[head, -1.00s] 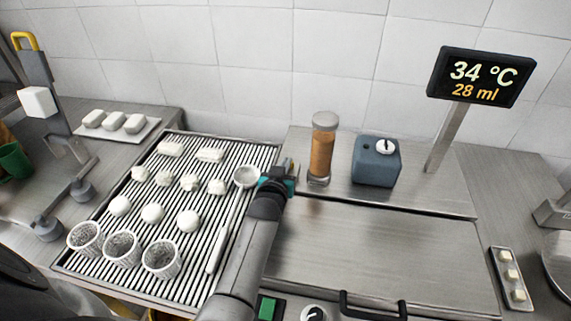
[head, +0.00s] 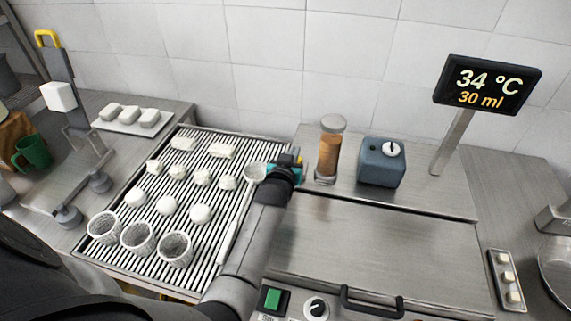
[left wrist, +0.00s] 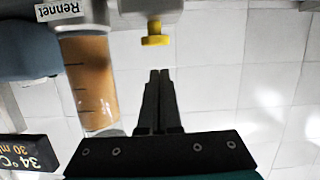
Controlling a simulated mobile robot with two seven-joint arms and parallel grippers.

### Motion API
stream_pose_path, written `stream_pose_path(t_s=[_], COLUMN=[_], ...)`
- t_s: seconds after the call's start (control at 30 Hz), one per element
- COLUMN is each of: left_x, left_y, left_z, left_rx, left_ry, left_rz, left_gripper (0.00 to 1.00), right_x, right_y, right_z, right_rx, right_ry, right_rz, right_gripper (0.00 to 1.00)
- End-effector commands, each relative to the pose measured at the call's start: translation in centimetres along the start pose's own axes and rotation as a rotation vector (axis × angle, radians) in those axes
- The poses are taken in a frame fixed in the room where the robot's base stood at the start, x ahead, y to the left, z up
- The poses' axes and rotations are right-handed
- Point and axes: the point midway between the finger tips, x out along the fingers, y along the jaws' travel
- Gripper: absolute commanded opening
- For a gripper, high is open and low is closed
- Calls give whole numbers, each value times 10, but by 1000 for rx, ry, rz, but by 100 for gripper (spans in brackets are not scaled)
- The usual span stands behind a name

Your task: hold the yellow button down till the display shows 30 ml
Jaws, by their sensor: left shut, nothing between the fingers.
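The display (head: 487,85) on its post reads 34 °C and 30 ml; it also shows upside down in the left wrist view (left wrist: 28,155). The yellow button (left wrist: 155,40) is on a pale housing beside the rennet cylinder (left wrist: 90,85), which holds amber liquid and also stands at the back in the head view (head: 329,150). My left gripper (left wrist: 158,75) is shut and empty, its tips pointing at the button with a visible gap in the picture. In the head view my left gripper (head: 296,160) is small and partly hidden by its wrist. My right gripper is not in view.
A blue-grey box (head: 381,165) stands right of the cylinder. A steel lid with a black handle (head: 372,303) covers the middle.

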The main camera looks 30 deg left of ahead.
Motion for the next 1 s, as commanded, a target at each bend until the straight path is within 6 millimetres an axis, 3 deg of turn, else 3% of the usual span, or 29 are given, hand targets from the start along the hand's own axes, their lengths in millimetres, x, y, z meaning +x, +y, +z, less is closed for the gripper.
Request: stream_pose_path(t_s=[0.53,0.7,1.0], left_x=[-84,-96,-100], left_y=[0,0,0], left_z=[-2,-4,-4], left_rx=[1,0,1], left_ry=[6,8,8], left_rz=[0,0,0], left_gripper=[0,0,0], right_x=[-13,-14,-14], right_y=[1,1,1], right_z=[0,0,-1], right_rx=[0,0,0], right_ry=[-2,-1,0], right_rz=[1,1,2], right_gripper=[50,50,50])
